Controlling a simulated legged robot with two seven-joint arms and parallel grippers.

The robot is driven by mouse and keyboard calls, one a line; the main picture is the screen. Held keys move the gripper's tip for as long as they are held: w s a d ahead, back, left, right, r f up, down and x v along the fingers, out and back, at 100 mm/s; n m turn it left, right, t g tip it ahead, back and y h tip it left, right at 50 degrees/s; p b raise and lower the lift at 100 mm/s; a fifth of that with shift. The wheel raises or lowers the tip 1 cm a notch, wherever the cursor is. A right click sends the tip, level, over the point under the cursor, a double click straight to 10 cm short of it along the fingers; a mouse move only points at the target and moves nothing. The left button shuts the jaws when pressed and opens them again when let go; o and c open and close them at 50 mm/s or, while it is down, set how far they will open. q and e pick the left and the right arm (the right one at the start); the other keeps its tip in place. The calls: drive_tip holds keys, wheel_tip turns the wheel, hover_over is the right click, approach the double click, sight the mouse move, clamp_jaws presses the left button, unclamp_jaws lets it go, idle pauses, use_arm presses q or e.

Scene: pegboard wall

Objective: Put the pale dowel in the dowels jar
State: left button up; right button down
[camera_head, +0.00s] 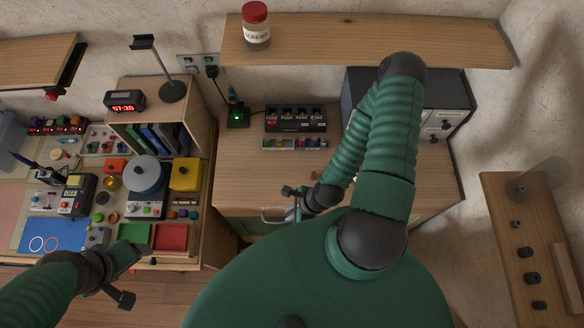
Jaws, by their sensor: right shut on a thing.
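My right gripper (294,203) is in front of the desk's front edge, close to a metal drawer handle (272,216). It is shut on a small pale thing that is mostly hidden by the fingers, and I cannot tell for certain what it is. My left gripper (128,276) is open and empty, low in front of the left bench, near the green and red trays. I cannot pick out the pale dowel for sure. A jar labelled SCREWS (256,26) with a red lid stands on the upper shelf. I see no jar with a dowels label.
The wooden desk (245,180) has a clear top left of my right arm; a rack of small bins (296,118) stands at its back. A grey drawer cabinet (445,105) is behind my arm. The left bench is crowded. A clear cylinder (548,178) stands on the right shelf.

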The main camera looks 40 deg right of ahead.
drive_tip(key=shift+a, duration=0.1)
drive_tip(key=s+d+r+m+h+p, duration=0.15)
drive_tip(key=d+r+m+p, duration=0.35)
drive_tip(key=d, duration=0.5)
drive_tip(key=s+d+r+m+h+p, duration=0.1)
drive_tip(key=d+r+m+h+p, duration=0.2)
drive_tip(key=d+r+m, duration=0.5)
drive_tip(key=s+d+r+m+h+p, duration=0.15)
drive_tip(key=d+m+p, duration=0.3)
drive_tip(key=d, duration=0.75)
wheel_tip(320, 180, down, 9)
drive_tip(key=b, duration=0.7)
drive_tip(key=shift+r, duration=0.15)
drive_tip(key=c, duration=1.3)
unclamp_jaws()
